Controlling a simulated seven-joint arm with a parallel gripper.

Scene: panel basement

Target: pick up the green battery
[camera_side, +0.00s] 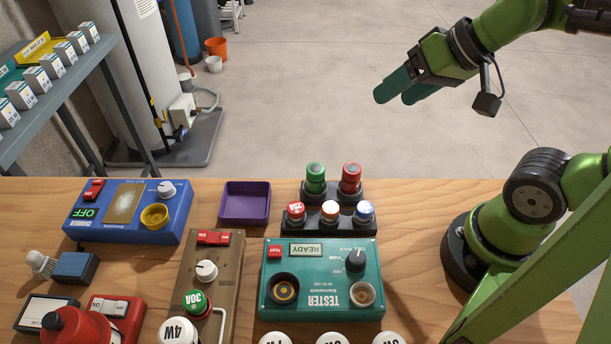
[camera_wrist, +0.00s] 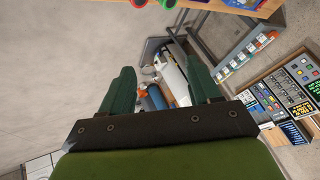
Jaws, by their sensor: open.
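The green battery (camera_side: 315,180) stands upright in the back row of a black rack (camera_side: 362,223), left of a red one (camera_side: 351,178). My gripper (camera_side: 396,98) is in the air above and to the right of the rack, beyond the table's far edge. Its dark green fingers are apart with nothing between them. In the wrist view the fingers (camera_wrist: 161,68) are spread wide. A small green end, seemingly the green battery (camera_wrist: 139,3), shows at the top edge beside a red one.
The rack's front row holds red, cream and blue-topped pieces. A teal tester (camera_side: 320,307) stands in front of it. A purple tray (camera_side: 245,203) and blue charger (camera_side: 128,212) are to its left. A brown panel (camera_side: 208,280) carries a green 30A piece. Bare wood lies right of the rack.

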